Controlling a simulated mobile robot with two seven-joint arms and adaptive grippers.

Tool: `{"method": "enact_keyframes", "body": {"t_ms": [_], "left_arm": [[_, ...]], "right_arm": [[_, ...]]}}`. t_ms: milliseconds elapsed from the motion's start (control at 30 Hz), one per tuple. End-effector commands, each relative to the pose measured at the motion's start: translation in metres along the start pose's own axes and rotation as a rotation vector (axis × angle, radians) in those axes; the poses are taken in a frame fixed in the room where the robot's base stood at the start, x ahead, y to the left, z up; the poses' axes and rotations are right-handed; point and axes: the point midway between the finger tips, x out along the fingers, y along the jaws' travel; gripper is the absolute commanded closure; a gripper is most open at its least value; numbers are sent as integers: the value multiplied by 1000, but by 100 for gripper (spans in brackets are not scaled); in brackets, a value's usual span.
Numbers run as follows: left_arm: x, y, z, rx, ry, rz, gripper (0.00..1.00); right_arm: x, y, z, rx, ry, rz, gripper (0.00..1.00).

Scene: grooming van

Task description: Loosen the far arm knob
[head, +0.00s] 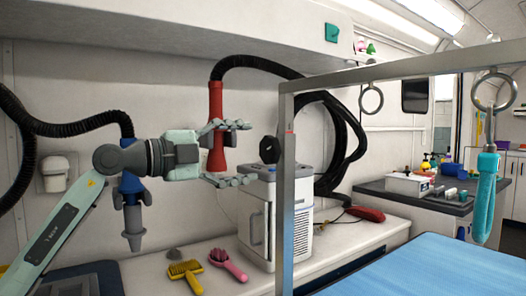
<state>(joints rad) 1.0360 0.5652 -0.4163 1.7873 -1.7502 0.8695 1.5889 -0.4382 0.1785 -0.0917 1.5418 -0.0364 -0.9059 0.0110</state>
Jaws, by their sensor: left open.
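The grooming arm is a grey metal post (287,215) with a horizontal bar (400,70) running right over the blue table (425,268). A dark round knob (269,150) shows at the left side of the post. My left gripper (246,152) is open and empty, reaching in from the left. Its fingers are spread above and below the knob's height, with the tips pointing right, just short of the knob in the picture. The exact gap in depth cannot be told. My right gripper is not in view.
A red dryer nozzle (216,100) on a black hose shows between the gripper's fingers, apparently behind them. A white machine (258,220) stands behind the post. Yellow (186,273) and pink (228,264) brushes lie on the counter. Rings and a teal loop (485,195) hang from the bar.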

Motion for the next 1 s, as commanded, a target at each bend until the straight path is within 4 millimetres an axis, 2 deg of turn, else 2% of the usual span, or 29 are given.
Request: {"method": "enact_keyframes", "body": {"t_ms": [33,200,400,767,867,1000], "left_arm": [[-12,1,2,-1,-3,0,24],[-40,1,1,-2,-1,0,24],[-56,0,0,-1,1,1,24],[-56,0,0,-2,2,0,24],[-50,0,-1,-3,3,-1,24],[-30,-1,-1,-3,5,-2,24]], "right_arm": [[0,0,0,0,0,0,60],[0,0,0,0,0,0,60],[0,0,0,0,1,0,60],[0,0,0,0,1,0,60],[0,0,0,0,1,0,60],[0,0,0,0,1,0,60]]}}
